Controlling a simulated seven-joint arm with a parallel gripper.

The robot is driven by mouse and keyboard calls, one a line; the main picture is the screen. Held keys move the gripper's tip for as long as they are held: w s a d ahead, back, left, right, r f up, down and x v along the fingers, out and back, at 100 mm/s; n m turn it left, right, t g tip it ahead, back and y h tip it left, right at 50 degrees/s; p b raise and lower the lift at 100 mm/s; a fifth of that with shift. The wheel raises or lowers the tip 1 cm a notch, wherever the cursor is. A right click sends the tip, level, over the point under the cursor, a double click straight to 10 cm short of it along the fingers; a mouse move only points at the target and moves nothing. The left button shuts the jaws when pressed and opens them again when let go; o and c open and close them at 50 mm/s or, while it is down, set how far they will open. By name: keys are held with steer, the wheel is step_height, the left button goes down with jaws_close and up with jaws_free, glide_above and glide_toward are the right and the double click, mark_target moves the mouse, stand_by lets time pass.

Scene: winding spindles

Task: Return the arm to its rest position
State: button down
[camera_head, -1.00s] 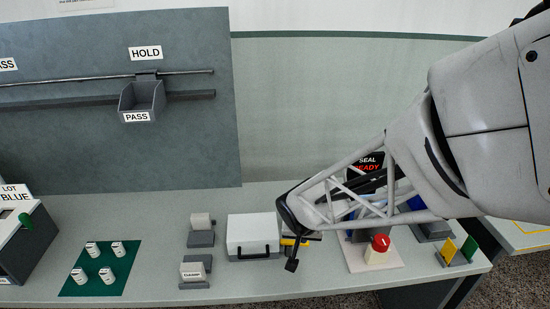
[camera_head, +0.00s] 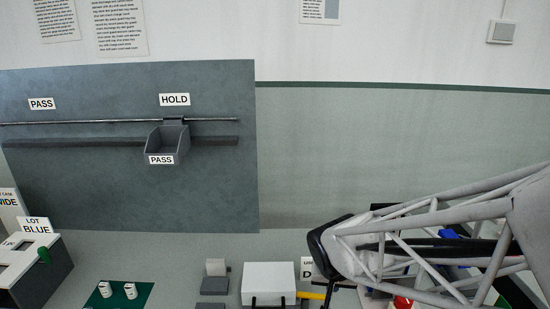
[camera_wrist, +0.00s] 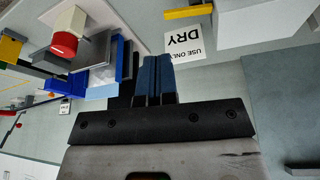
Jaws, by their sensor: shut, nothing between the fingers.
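My gripper's two dark blue fingers (camera_wrist: 153,80) lie side by side in the wrist view, shut with nothing between them. In the head view my pale lattice arm reaches in from the right, its dark end in front of the bench. The fingers are hard to make out there. The gripper is apart from the bench items in the wrist view, above the bench top.
A white case (camera_head: 268,283) and a grey stand (camera_head: 215,284) are left of my arm. A grey PASS bin (camera_head: 167,143) hangs on the wall rail.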

steer(key=s+d+r+n, duration=0.1)
steer(key=s+d+r, duration=0.1)
steer(key=s+r, duration=0.4)
steer(key=s+d+r+n+g+y, duration=0.1)
steer(key=s+d+r, duration=0.1)
steer(key=s+r, duration=0.4)
steer(key=s, duration=0.2)
steer(key=shift+s+d+r, duration=0.2)
steer(key=shift+s+d, duration=0.1)
steer(key=c, duration=1.8)
jaws_free()
steer(key=shift+c, duration=0.2)
steer(key=o, duration=0.7)
steer(key=shift+o, duration=0.3)
steer(key=shift+w+a+f+m, duration=0.15)
steer(key=shift+w+f+m, duration=0.2)
steer(key=shift+w, duration=0.3)
steer(key=w+f+m+g+y, duration=0.2)
steer(key=w+f+m+y, duration=0.2)
steer(key=w+f+m, duration=1.4)
steer(key=shift+w+a+m+y, duration=0.4)
steer(key=shift+w+m, duration=0.25)
steer(key=shift+w, duration=0.75)
